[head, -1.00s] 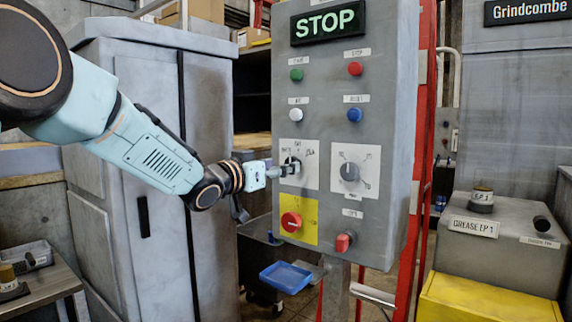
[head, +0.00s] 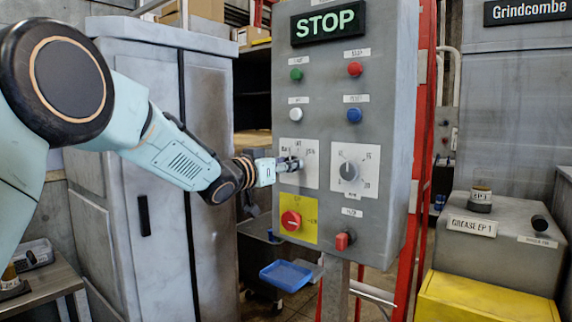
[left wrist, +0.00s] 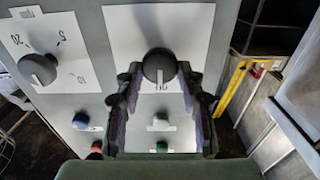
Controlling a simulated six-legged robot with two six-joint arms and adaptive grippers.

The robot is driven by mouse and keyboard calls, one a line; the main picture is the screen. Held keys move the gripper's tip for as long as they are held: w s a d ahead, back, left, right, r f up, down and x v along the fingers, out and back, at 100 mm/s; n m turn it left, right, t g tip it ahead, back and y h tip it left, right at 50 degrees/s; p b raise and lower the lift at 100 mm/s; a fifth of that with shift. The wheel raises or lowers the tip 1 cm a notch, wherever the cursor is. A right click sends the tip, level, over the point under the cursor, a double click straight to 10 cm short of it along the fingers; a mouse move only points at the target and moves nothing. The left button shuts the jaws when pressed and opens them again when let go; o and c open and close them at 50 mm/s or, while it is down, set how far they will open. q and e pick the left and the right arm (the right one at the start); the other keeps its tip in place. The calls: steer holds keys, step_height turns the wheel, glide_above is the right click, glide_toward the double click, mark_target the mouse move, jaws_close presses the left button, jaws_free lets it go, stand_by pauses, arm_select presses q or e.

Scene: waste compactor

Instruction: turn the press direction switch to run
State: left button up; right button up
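The press direction switch is a dark grey knob on a white square plate (head: 310,178) at the left middle of the grey control panel (head: 385,110). My left gripper (head: 290,164) is at this knob and largely hides it in the head view. In the left wrist view, which shows the panel upside down, the knob (left wrist: 159,65) sits between the fingertips of my left gripper (left wrist: 160,78). The fingers stand on either side with what look like narrow gaps; firm contact is not visible. The plate's markings are too small to read surely. My right gripper is not in view.
A second grey dial (head: 349,171) sits close right on its own plate. A red knob on yellow (head: 291,220) is below, and a red switch (head: 343,240) lower right. Several push buttons are above. A grey cabinet (head: 140,120) stands left of the panel.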

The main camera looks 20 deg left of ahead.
arm_select(q)
steer(key=c, duration=0.5)
steer(key=shift+c, duration=0.2)
steer(key=shift+m, duration=0.4)
steer(key=shift+d+f+m+b, duration=0.1)
steer(key=shift+m+b, duration=0.6)
steer(key=shift+m, duration=1.55)
steer(key=shift+d+m+b, duration=0.1)
steer(key=shift+m+b, duration=0.55)
steer(key=shift+m, duration=1.6)
